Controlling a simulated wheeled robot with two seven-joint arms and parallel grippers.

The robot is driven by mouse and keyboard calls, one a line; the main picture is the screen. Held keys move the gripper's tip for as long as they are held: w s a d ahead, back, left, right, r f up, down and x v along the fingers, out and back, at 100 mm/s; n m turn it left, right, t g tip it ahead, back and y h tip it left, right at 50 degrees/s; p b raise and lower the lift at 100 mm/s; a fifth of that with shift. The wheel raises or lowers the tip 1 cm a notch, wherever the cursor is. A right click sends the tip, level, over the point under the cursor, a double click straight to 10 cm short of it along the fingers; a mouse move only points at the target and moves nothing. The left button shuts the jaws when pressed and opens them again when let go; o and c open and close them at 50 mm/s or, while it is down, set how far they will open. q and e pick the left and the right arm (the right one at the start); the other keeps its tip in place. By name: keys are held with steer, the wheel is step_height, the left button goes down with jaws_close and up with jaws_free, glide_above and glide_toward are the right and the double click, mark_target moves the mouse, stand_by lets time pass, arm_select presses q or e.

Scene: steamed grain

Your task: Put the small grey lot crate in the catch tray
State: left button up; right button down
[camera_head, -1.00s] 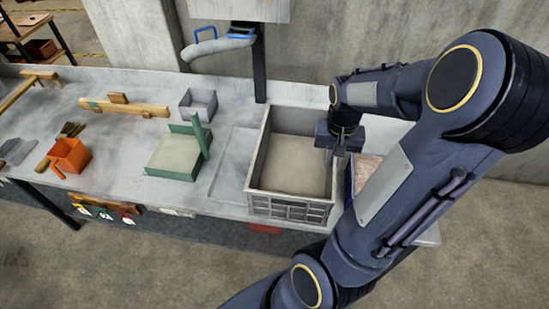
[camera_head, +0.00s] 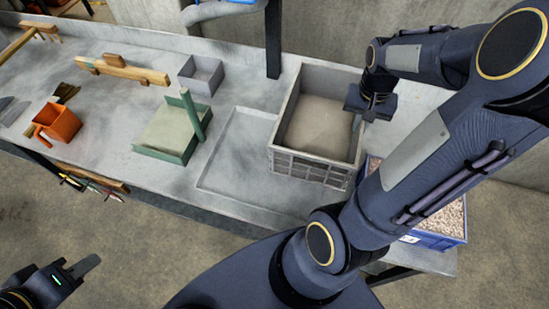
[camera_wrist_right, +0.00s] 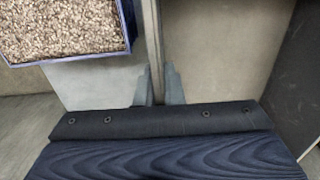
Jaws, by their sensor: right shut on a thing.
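The small grey lot crate (camera_head: 189,85), an open empty box, stands at the back of the bench, away from both grippers. The catch tray (camera_head: 236,165) looks like the shallow, empty grey tray on the bench front. A larger grey crate (camera_head: 310,168) with slotted sides stands at its right; I cannot tell whether it overlaps the tray's edge. My right gripper (camera_head: 358,120) is shut on the larger crate's right wall. In the right wrist view its fingers (camera_wrist_right: 158,88) straddle that wall. My left gripper (camera_head: 88,266) is at the lower left, off the bench; its jaw gap is unclear.
A blue bin of grain (camera_head: 448,222) stands right of the larger crate, partly behind my right arm. A green tray with an upright post (camera_head: 170,135) stands left of the catch tray.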

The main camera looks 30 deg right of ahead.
mark_target(320, 137)
steer(key=f+b, duration=0.3)
steer(key=f, duration=0.1)
steer(key=shift+w+d+f+b, duration=0.15)
steer(key=shift+d+f+b, duration=0.05)
steer(key=shift+f+b, duration=0.2)
steer(key=shift+a+f, duration=0.1)
steer(key=shift+a, duration=0.05)
steer(key=w+a+f, duration=0.1)
steer(key=w+a, duration=0.1)
steer(key=w+a+f+p, duration=0.1)
steer(key=w+a, duration=0.1)
steer(key=w+a+f, duration=0.1)
steer(key=w+a, duration=0.1)
steer(key=shift+w+a+f, duration=0.1)
steer(key=shift+a+f, duration=0.05)
steer(key=shift+f, duration=0.2)
steer(key=w+a+f, duration=0.2)
steer(key=f, duration=0.1)
steer(key=w+f, duration=0.1)
steer(key=f, duration=0.1)
steer(key=shift+a, duration=0.4)
steer(key=f, duration=0.4)
steer(key=shift+w+a, duration=0.3)
steer(key=shift+a, duration=0.05)
